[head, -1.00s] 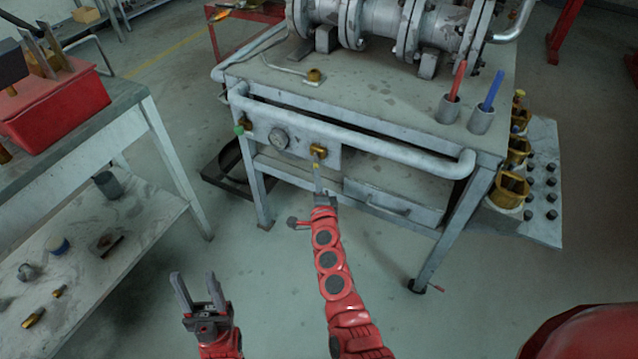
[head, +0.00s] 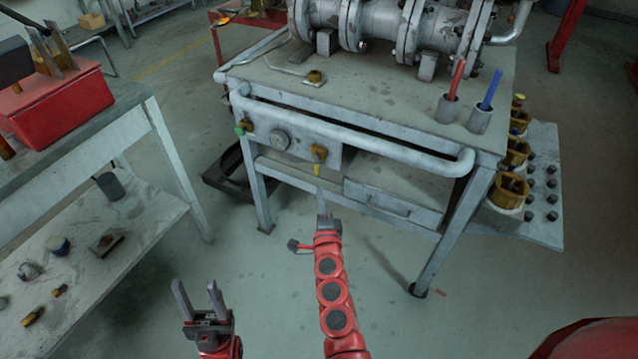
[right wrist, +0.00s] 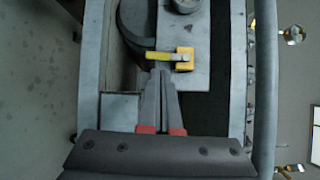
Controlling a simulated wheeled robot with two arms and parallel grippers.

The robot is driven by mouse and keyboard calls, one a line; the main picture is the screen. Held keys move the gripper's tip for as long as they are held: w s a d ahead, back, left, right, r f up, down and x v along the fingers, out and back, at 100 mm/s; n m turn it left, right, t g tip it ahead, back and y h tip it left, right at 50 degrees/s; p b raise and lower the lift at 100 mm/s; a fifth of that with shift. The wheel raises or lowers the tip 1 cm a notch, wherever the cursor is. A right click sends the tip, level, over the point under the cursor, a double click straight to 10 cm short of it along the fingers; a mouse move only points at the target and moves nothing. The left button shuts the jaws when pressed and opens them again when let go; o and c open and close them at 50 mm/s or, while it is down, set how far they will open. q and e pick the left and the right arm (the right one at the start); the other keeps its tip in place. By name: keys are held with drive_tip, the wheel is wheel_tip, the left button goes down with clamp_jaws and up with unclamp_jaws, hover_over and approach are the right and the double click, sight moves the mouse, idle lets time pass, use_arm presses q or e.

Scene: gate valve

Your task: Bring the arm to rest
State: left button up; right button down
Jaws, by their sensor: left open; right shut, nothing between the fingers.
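My right gripper (head: 321,190) is shut and empty in front of the workbench. Its fingers also show together in the right wrist view (right wrist: 160,75). A small valve with a yellow lever (head: 317,169) sits on the bench's front panel, just beyond the fingertips. In the head view a small gap shows between fingertips and lever. In the right wrist view the yellow lever (right wrist: 142,56) points left from its yellow body (right wrist: 184,60). My left gripper (head: 198,300) is open and empty, low at the left over the floor.
The workbench (head: 380,100) carries a large flanged pipe valve (head: 370,18). A side table (head: 160,135) with a red box (head: 70,105) stands left. Floor between is clear.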

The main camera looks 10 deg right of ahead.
drive_tip(key=s, duration=0.6)
drive_tip(key=shift+s+f, duration=0.4)
